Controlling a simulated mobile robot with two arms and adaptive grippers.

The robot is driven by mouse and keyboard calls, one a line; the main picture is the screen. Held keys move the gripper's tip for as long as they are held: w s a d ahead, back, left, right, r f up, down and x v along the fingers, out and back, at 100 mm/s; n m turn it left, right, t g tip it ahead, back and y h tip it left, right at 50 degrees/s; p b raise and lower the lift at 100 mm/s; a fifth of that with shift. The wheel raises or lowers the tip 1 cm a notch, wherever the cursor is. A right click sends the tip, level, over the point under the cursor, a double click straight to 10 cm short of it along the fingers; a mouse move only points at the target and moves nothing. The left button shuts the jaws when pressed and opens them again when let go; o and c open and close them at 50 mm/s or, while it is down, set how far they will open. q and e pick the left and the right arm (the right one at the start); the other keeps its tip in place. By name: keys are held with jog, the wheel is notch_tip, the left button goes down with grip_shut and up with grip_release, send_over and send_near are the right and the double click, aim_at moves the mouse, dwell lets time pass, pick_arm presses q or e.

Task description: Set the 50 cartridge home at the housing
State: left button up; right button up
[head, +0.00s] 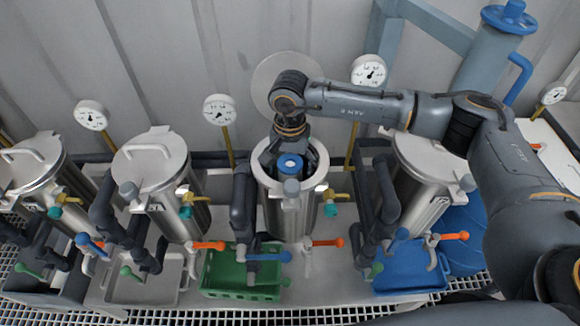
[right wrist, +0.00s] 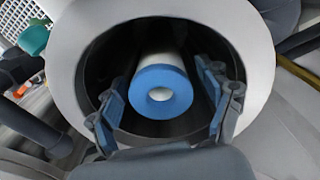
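The cartridge, white with a blue ring-shaped end cap, stands inside the open steel housing (head: 305,205), its blue cap (head: 290,163) showing in the mouth. No number can be read on it. In the right wrist view the cartridge (right wrist: 160,88) sits in the dark bore of the housing (right wrist: 247,45), with its lower part hidden in the depth. My right gripper (head: 290,150) is over the housing, with its fingers reaching into the mouth. The fingers are spread on either side of the cartridge, with gaps between. My left gripper is not in view.
Lidded steel housings (head: 150,165) stand to the left, and another (head: 432,160) to the right. Pipes and valves with orange handles (head: 327,243) crowd the front. A green crate (head: 222,270) and a blue tray (head: 410,268) sit below. Gauges line the wall behind.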

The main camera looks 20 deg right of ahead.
jog(key=shift+r, duration=0.25)
notch_tip(320, 180, up, 12)
jog(key=shift+f, duration=0.2)
dwell(0.7)
